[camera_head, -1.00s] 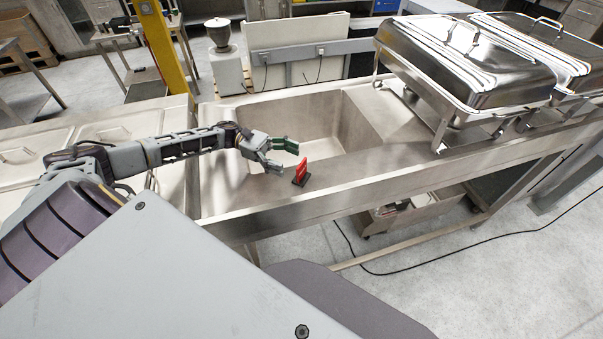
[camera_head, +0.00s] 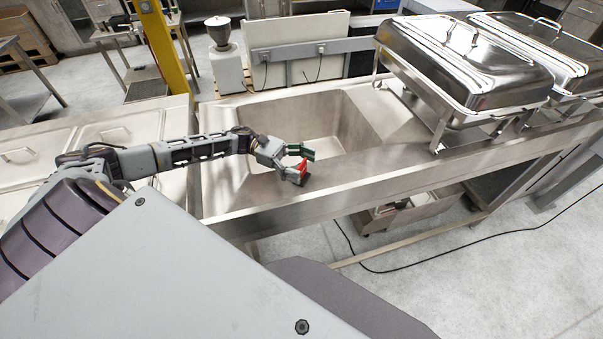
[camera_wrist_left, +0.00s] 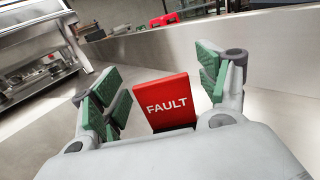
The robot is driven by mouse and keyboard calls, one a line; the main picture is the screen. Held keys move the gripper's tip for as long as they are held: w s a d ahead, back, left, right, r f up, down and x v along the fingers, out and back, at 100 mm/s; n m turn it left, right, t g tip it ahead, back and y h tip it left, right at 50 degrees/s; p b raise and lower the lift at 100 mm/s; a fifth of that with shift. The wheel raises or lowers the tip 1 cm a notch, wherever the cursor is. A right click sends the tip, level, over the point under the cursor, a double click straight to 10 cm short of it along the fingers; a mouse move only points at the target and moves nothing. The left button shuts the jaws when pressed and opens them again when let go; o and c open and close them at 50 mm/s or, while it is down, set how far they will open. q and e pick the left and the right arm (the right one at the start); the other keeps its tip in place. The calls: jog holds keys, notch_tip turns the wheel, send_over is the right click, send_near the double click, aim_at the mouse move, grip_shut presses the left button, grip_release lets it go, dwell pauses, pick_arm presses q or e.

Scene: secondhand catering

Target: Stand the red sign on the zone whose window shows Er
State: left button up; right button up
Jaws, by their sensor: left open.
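The red sign (camera_head: 301,167) stands on the metal sink counter, close to the front edge. In the left wrist view the red sign (camera_wrist_left: 163,103) reads FAULT and sits between the two green-padded fingers. My left gripper (camera_head: 300,163) is open around the sign in the head view; it also shows in the left wrist view (camera_wrist_left: 162,88), with gaps beside the sign. The fingers partly hide the sign and its dark base in the head view. No window showing Er can be made out. My right gripper is not in view.
A sink basin (camera_head: 312,125) opens behind the sign. Steel chafing dishes (camera_head: 465,65) stand on the counter at the right. A yellow post (camera_head: 160,45) rises at the back left. The counter between sign and chafing dishes is clear.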

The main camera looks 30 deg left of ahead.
aim_at(302, 163)
pick_arm(q)
jog(key=c, duration=1.2)
jog(key=shift+r, duration=0.25)
jog(key=shift+c, duration=0.2)
jog(key=shift+r, duration=0.65)
notch_tip(302, 163, up, 8)
jog(key=shift+f+b, duration=0.25)
jog(key=shift+b, duration=0.15)
jog(key=shift+r, duration=0.35)
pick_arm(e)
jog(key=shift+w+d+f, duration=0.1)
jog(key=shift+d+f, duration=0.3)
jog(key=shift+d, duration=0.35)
